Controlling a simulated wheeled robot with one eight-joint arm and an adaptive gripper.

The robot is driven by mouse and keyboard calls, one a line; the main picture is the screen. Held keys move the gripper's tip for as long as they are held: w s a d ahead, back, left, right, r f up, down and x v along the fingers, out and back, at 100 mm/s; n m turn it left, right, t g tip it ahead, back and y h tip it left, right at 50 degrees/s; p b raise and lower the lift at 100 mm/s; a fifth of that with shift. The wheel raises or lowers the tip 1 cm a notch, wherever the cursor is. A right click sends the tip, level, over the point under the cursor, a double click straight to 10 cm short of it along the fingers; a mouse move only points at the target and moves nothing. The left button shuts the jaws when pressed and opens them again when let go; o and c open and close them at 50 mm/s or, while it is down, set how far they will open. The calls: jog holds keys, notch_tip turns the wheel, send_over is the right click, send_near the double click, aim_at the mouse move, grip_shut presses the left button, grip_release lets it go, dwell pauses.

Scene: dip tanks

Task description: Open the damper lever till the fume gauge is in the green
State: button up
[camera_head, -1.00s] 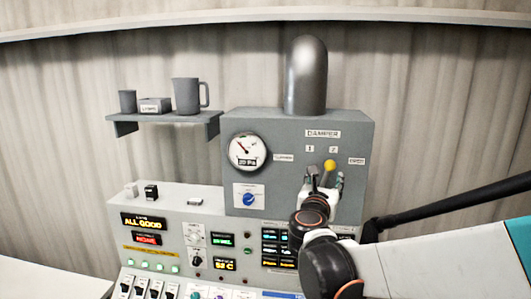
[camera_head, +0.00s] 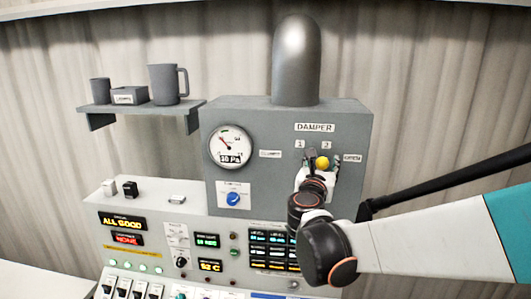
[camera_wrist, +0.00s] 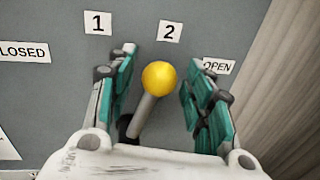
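The damper lever has a yellow ball knob (camera_head: 322,163) on a grey shaft. In the wrist view the knob (camera_wrist: 159,75) stands just below label 2, with the OPEN label to its right. The shaft (camera_wrist: 145,115) slants down to the left. My gripper (camera_head: 318,170) is at the lever. In the wrist view its green-padded fingers (camera_wrist: 158,95) are open on either side of the knob, with a visible gap on each side. The fume gauge (camera_head: 231,147) is a round white dial at the panel's left. Its display appears to read 30 Pa; its needle points up and left.
The grey damper box (camera_head: 275,185) carries a blue knob (camera_head: 233,199) below the gauge. A console (camera_head: 150,215) with displays and switches stands below. A shelf (camera_head: 140,107) with cups hangs at left. A pipe (camera_head: 298,60) rises from the box.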

jog(key=shift+w, duration=0.1)
grip_shut()
jog(key=shift+s+d+f+m+g+y+b, duration=0.15)
jog(key=shift+s+d+f+m+b, duration=0.2)
jog(key=shift+d+m, duration=0.5)
jog(key=shift+s+d+f+m+g+y+b, duration=0.15)
jog(key=shift+d+f+m+b, duration=0.35)
jog(key=shift+m, duration=0.5)
jog(key=shift+s+d+f+m+y+b, duration=0.2)
jog(key=shift+s+d+f+m, duration=0.15)
jog(key=shift+d+m, duration=0.55)
